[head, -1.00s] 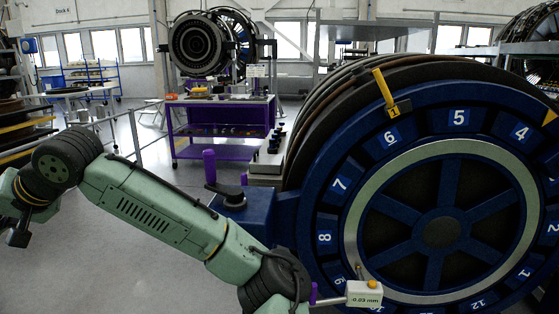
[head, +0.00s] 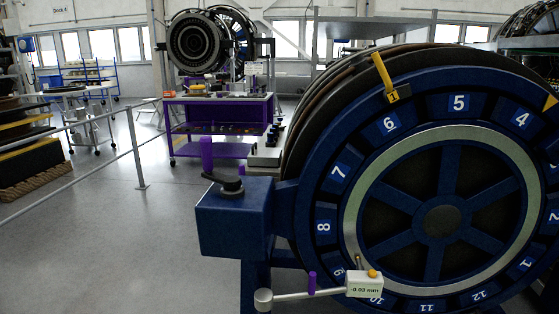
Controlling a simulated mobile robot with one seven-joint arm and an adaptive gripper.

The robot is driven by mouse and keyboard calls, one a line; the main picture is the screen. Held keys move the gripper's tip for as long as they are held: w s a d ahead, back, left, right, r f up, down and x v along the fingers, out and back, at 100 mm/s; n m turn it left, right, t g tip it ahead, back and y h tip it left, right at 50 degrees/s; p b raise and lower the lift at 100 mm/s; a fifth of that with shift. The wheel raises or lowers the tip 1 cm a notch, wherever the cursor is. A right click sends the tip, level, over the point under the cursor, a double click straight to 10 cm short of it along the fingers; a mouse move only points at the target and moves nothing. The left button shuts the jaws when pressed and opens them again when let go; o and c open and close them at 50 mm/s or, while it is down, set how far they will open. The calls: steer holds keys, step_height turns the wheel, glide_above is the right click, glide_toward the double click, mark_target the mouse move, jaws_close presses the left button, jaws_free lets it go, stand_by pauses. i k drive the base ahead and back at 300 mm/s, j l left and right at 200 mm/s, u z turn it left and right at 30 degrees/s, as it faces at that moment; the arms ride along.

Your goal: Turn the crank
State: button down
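The crank sits on top of a blue box (head: 235,216) at the left of the large blue wheel (head: 310,165). It has a black arm and hub (head: 230,185), with an upright purple handle (head: 207,153) at its left end. The wheel carries numbered plates around its rim, with 6 (head: 389,124) near the upper left and 5 (head: 459,103) at the top. A yellow pointer (head: 383,72) marked 1 hangs over the rim above the 6. My gripper and arm are outside the view, and nothing is seen touching the crank.
A jointed gauge arm (head: 290,296) with a small purple knob holds a readout (head: 365,284) showing -0.03 mm at the wheel's lower left. A railing (head: 136,150) and a purple bench (head: 222,105) stand behind. The grey floor (head: 130,240) left of the box is clear.

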mark_target(231, 183)
steer(key=i+j+z, duration=0.15)
steer(key=j, duration=0.45)
steer(key=i+j+z, duration=0.1)
steer(key=i+j, duration=0.2)
steer(key=j, duration=0.35)
steer(key=i+j+z, duration=0.15)
steer(key=j, duration=0.5)
steer(key=i+j+z, duration=0.1)
steer(key=j, duration=0.55)
steer(key=i+j+z, duration=0.15)
steer(key=j, duration=0.55)
steer(key=i+j+z, duration=0.1)
steer(key=j, duration=0.6)
steer(key=i+j+z, duration=0.15)
steer(key=j, duration=0.55)
